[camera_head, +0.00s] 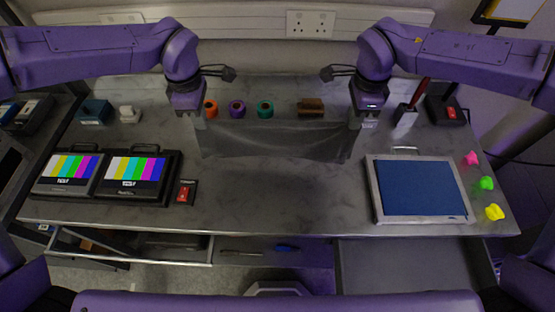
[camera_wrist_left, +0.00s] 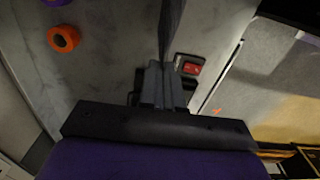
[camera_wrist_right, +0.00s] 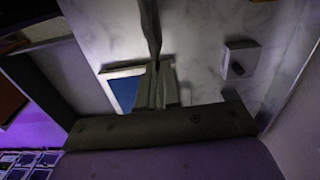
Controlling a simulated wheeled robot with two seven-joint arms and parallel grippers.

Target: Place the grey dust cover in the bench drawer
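The grey dust cover (camera_head: 277,139) hangs as a thin sheet, stretched between my two grippers above the middle of the bench. My left gripper (camera_head: 197,114) is shut on its left upper corner, and my right gripper (camera_head: 362,118) on its right upper corner. The cover shows edge-on as a dark strip at the fingers in the left wrist view (camera_wrist_left: 171,30) and the right wrist view (camera_wrist_right: 150,25). Below the bench's front edge, an open drawer space (camera_head: 390,275) shows at right, looking empty. Another open compartment (camera_head: 262,256) at centre-left holds a few small tools.
Two colour-bar monitors (camera_head: 133,178) and a red switch (camera_head: 186,193) stand at left. A blue-topped framed panel (camera_head: 420,188) lies at right, beside several bright plugs (camera_head: 487,184). Coloured rings (camera_head: 237,108) and a brown block (camera_head: 311,107) stand behind the cover. The front middle of the bench is clear.

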